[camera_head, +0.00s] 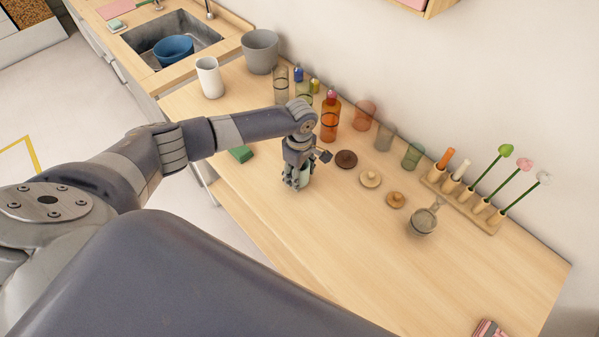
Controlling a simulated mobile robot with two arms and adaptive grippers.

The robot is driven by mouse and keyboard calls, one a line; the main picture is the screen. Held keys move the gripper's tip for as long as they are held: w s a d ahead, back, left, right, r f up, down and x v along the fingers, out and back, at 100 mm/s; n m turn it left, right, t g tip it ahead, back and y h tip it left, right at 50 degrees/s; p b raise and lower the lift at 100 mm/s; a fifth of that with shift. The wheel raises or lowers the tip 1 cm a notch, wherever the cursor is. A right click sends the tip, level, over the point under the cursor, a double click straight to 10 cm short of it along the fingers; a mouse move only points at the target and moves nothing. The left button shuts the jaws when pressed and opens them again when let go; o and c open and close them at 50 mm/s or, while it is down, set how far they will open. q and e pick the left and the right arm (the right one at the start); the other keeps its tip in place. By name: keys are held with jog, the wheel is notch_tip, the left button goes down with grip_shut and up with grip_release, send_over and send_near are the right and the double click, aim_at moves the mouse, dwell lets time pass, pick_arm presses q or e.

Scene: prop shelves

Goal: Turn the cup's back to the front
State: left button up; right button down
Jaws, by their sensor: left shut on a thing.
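My left gripper (297,181) points down at the middle of the wooden counter and is shut on a small pale greenish cup (304,180). The fingers hide most of the cup, so I cannot tell which side of it faces front. It seems to stand upright on or just above the counter. My right gripper is not in view.
Behind the gripper stand an orange bottle (330,117), clear glasses (281,86) and a dark round lid (346,159). A strainer (423,221) and a flower rack (461,203) are to the right. The front right counter (400,280) is mostly clear.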

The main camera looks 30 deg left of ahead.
pick_arm(q)
jog(key=shift+r+n+p, duration=0.3)
jog(key=shift+n+p, duration=0.3)
jog(key=shift+p, duration=0.05)
jog(key=shift+d+f+n, duration=0.1)
jog(key=shift+f+n, duration=0.1)
jog(key=shift+n, duration=0.4)
jog(key=n, duration=0.4)
jog(key=shift+n, duration=0.4)
jog(key=n, duration=0.4)
jog(key=shift+n, duration=0.4)
jog(key=shift+f+n, duration=0.15)
jog(key=shift+n, duration=0.35)
jog(key=shift+f, duration=0.65)
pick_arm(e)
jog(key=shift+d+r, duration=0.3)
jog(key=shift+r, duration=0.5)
pick_arm(q)
jog(key=shift+f, duration=0.15)
jog(key=o, duration=1.2)
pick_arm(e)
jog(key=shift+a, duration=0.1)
pick_arm(q)
jog(key=shift+o, duration=0.2)
